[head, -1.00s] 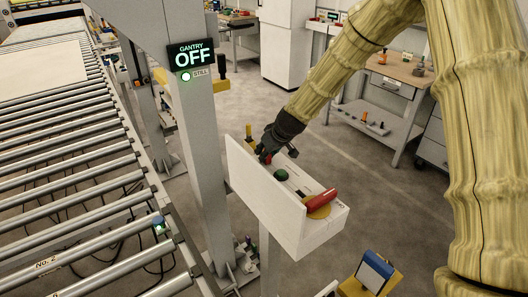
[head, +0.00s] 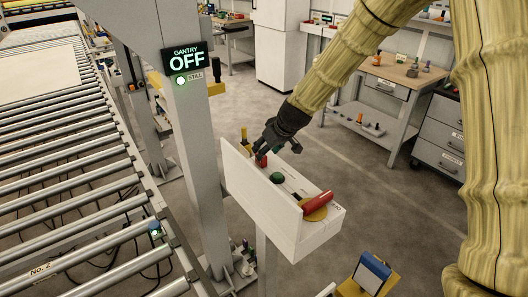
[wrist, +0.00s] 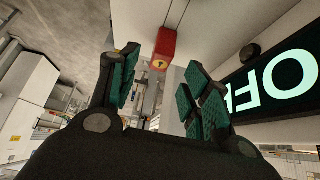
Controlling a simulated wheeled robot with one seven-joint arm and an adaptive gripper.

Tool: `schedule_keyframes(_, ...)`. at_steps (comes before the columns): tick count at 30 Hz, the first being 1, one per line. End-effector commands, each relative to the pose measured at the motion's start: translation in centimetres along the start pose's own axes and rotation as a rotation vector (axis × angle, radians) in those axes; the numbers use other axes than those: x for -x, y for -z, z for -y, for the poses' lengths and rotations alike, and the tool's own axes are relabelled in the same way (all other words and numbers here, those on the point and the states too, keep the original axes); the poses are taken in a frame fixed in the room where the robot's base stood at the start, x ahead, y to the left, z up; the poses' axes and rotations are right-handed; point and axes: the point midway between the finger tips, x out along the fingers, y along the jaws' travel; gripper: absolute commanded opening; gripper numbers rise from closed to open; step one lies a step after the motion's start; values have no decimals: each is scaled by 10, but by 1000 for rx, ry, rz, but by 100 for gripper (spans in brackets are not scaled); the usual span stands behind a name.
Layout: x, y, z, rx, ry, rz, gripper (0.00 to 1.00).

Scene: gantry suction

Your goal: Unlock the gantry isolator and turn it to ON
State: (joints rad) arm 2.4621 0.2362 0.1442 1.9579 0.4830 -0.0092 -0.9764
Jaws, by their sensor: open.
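A white control box (head: 292,236) stands on a post beside the gantry column. On it a red isolator handle (head: 318,201) lies across a yellow round plate, and a green knob (head: 278,177) sits behind it. My gripper (head: 260,151) is over the far end of the box, beside a small red part. In the wrist view my gripper (wrist: 162,92) is open, with its dark green finger pads apart. A red block with a yellow keyed face (wrist: 164,49), like a lock, shows beyond and between the fingertips. It seems apart from the pads. The sign (head: 188,59) reads OFF.
A roller conveyor (head: 70,190) runs along the left, next to the grey gantry column (head: 196,150). A blue-and-yellow stand (head: 372,273) is low at the front right. Workbenches (head: 385,75) with tools stand behind. Open floor lies right of the box.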

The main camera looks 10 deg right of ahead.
Motion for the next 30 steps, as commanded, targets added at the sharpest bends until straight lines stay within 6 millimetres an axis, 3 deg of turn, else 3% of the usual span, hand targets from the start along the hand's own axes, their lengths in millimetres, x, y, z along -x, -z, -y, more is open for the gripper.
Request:
schedule_keyframes(9,44,-1,0,2,-1,-1,48)
schedule_keyframes(15,62,-2,1,0,-1,-1,48)
schedule_keyframes(30,71,-3,1,1,0,-1,46)
